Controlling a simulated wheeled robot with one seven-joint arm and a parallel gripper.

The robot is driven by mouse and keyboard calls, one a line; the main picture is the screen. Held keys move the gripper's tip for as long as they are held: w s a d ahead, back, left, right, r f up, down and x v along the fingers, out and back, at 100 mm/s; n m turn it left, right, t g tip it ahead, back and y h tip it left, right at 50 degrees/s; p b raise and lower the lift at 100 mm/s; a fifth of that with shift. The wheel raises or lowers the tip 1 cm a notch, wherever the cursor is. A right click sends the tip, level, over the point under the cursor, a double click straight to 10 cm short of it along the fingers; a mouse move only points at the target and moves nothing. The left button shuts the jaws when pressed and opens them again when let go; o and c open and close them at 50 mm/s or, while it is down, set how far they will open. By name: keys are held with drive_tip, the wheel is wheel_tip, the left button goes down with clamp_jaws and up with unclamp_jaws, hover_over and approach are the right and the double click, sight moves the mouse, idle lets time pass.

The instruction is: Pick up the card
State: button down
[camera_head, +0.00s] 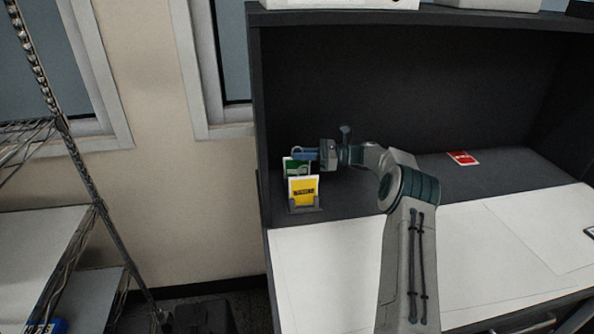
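A yellow card (303,190) with a dark label stands upright in a small grey holder (306,208) at the left end of the dark shelf. A green card (291,165) stands just behind it, partly hidden by the yellow card and my gripper. A red card (463,158) with a white mark lies flat on the shelf further right. My gripper (300,155) reaches left, with its fingers at the top of the green card. It is too small to tell whether the fingers touch or grip it.
The dark cabinet side panel (259,120) is close to the left of the holder. A white work surface (325,265) spreads in front of the shelf. A wire rack (85,180) stands at far left. The shelf between the holder and the red card is clear apart from my arm.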

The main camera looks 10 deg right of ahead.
idle(0.5)
drive_tip(key=shift+w+r, duration=0.15)
drive_tip(key=shift+r, duration=0.35)
drive_tip(key=s+d+r+p, duration=0.1)
drive_tip(key=s+d+r, duration=0.5)
drive_tip(key=d+r, duration=0.4)
drive_tip(key=shift+s, duration=0.25)
drive_tip(key=shift+s, duration=0.1)
idle(0.3)
